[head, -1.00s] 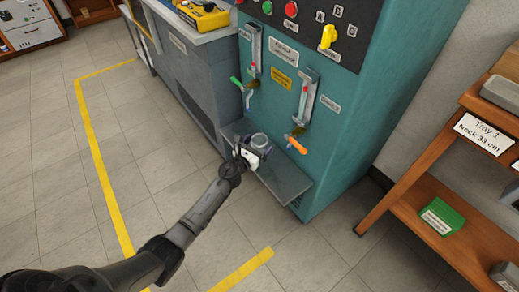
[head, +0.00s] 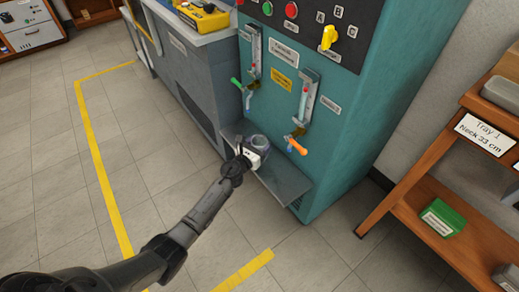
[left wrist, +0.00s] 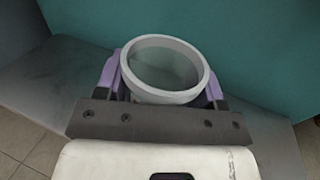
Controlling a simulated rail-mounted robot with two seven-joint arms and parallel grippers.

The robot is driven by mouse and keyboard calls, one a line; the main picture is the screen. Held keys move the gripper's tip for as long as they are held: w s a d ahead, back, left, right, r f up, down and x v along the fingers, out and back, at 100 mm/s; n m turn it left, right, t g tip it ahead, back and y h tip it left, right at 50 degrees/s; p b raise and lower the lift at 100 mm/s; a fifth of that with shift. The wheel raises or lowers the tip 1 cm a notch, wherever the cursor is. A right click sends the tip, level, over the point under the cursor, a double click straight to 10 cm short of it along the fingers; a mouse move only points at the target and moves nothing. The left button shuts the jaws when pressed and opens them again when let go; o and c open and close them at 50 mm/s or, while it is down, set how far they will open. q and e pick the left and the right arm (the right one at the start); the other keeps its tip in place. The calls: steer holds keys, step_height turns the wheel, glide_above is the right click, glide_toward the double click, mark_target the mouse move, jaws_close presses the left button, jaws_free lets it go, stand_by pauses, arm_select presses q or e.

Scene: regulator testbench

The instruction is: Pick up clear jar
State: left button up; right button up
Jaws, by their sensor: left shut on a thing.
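The clear jar (head: 259,142) is a small, pale, round vessel with a thick rim, over the grey shelf of the teal cabinet. In the left wrist view the jar (left wrist: 165,68) shows its open top and greyish inside. My left gripper (head: 255,148) is shut on the jar, with a purple-edged finger on each side of it in the left wrist view (left wrist: 165,85). The jar looks upright. Whether its base touches the shelf is hidden by the gripper. My right gripper is not in view.
The grey shelf (head: 285,184) juts from the teal cabinet (head: 340,145). Green (head: 236,82) and orange (head: 298,147) valve handles stick out above it. A wooden rack (head: 440,180) stands at the right. The floor in front is clear, with yellow lines.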

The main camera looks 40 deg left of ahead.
arm_select(q)
step_height(320, 180, up, 10)
steer(key=p, duration=0.8)
steer(key=shift+s+d+f+b, duration=0.75)
steer(key=shift+s+d+f, duration=0.6)
steer(key=shift+d, duration=0.35)
steer(key=shift+s+d+f+b, duration=0.8)
steer(key=shift+s+d+f, duration=0.55)
steer(key=shift+d, duration=0.4)
steer(key=shift+s+d+f+b, duration=0.75)
steer(key=shift+s+d+f, duration=0.55)
steer(key=shift+d, duration=0.4)
steer(key=shift+w+d+f+b, duration=0.1)
steer(key=shift+w+d+b, duration=0.1)
steer(key=shift+w, duration=0.5)
steer(key=shift+w+d+f+b, duration=0.1)
steer(key=shift+w+d+b, duration=0.1)
steer(key=shift+w, duration=0.5)
steer(key=shift+w+d+b, duration=0.15)
steer(key=shift+w+b, duration=0.05)
steer(key=shift+w, duration=0.5)
steer(key=shift+w+d+f+b, duration=0.2)
steer(key=shift+w+b, duration=0.1)
steer(key=shift+w, duration=0.2)
steer(key=shift+w+d+f+b, duration=0.15)
steer(key=shift+w+b, duration=0.1)
steer(key=shift+w, duration=0.6)
